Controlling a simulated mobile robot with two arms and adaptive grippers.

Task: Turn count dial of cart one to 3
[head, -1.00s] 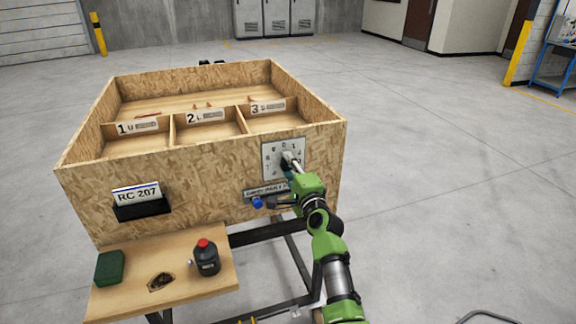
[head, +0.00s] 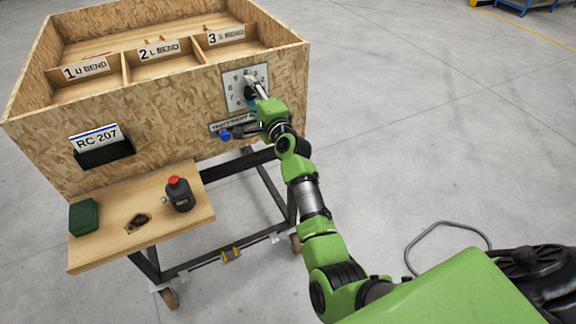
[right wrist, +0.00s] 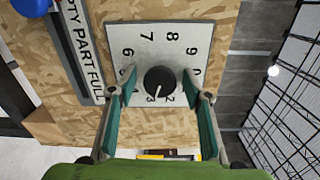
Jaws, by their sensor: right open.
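The count dial is a black knob (right wrist: 160,79) on a white numbered plate (head: 236,96) on the front wooden wall of the cart (head: 50,150). In the right wrist view, the knob's white mark points down toward the lower numbers, between 2 and 3 and close to 3. My right gripper (right wrist: 160,88) is open in front of the plate (right wrist: 146,62). Its teal-padded fingers stand on either side of the knob with visible gaps. In the head view, the gripper (head: 257,94) covers part of the dial. My left gripper is not in view.
A blue knob (head: 225,135) and a label strip sit below the dial. The cart's front shelf (head: 90,258) holds a dark bottle with red cap (head: 179,194) and a green block (head: 84,217). Labelled compartments are above. The floor to the right is mostly clear.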

